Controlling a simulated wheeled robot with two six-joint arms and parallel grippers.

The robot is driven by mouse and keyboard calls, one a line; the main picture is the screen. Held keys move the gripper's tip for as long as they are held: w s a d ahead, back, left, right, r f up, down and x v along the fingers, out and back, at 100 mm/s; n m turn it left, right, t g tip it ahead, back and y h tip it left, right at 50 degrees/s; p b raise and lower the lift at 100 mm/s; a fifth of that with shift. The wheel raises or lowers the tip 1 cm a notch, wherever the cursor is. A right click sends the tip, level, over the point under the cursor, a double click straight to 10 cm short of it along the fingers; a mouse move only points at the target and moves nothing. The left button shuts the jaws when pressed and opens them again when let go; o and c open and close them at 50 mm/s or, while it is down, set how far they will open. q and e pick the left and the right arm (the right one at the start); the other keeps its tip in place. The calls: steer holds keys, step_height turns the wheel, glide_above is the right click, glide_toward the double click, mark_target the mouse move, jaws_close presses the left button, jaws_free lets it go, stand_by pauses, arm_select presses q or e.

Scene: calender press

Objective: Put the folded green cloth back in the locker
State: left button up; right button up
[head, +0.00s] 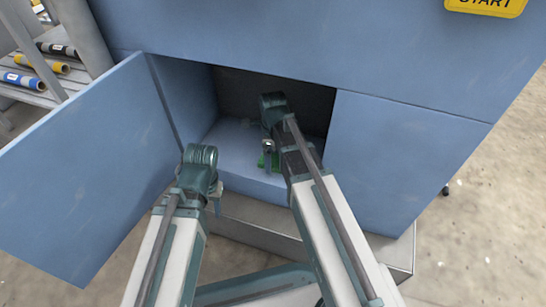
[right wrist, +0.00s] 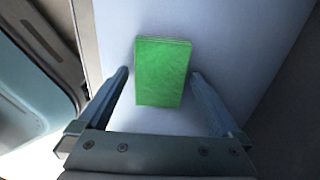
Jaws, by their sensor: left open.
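The folded green cloth (right wrist: 163,72) is a flat green block in the right wrist view, over the pale locker floor. I cannot tell whether it fully rests there. In the head view only slivers of the cloth (head: 262,160) show around my right gripper (head: 269,155), inside the open locker (head: 232,137). The right wrist view shows my right gripper (right wrist: 160,76) open, a finger on each side of the cloth with small gaps. My left gripper (head: 216,196) is open and empty in front of the locker, at its lower left.
The locker door (head: 85,170) stands swung open to the left. A grey step (head: 260,233) runs below the opening. A rack (head: 35,97) with several coloured rolls stands at the far left. A yellow START sign (head: 487,5) is on the blue machine at top right.

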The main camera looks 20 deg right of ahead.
mark_target(273, 160)
steer(key=shift+r, duration=0.1)
step_height(273, 160, up, 8)
steer(key=p, duration=0.8)
steer(key=shift+s+a+f, duration=0.1)
steer(key=shift+f, duration=0.1)
steer(key=s+a+n, duration=0.5)
steer(key=s+n, duration=0.2)
steer(key=n, duration=0.7)
steer(key=s+a+n+h, duration=0.1)
steer(key=s+a+n, duration=0.4)
steer(key=n, duration=0.9)
steer(key=shift+s+a+n, duration=0.15)
steer(key=shift+s+n, duration=0.25)
steer(key=shift+s, duration=0.6)
steer(key=shift+r, duration=0.1)
